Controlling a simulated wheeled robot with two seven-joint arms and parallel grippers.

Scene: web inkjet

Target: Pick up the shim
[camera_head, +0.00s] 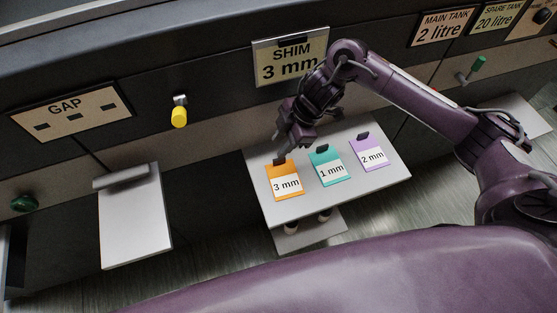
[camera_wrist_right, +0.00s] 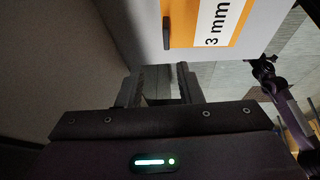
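The SHIM sign (camera_head: 290,58) reads 3 mm. The orange 3 mm shim (camera_head: 284,184) lies on the white shelf at the left of a row, its dark tab at its far edge. In the right wrist view the orange shim (camera_wrist_right: 243,22) and its tab are ahead of the fingers. My right gripper (camera_head: 291,146) is just beyond the tab in the head view. In the right wrist view my right gripper (camera_wrist_right: 158,88) is open, with nothing between its fingers. My left gripper (camera_wrist_right: 264,72) appears small at the right of the wrist view, its fingers unclear.
The teal 1 mm shim (camera_head: 329,168) and purple 2 mm shim (camera_head: 369,153) lie to the right on the same white shelf (camera_head: 330,197). The panel wall stands behind, with a yellow knob (camera_head: 179,117). Another white shelf (camera_head: 134,222) is at left, below the GAP sign (camera_head: 71,113).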

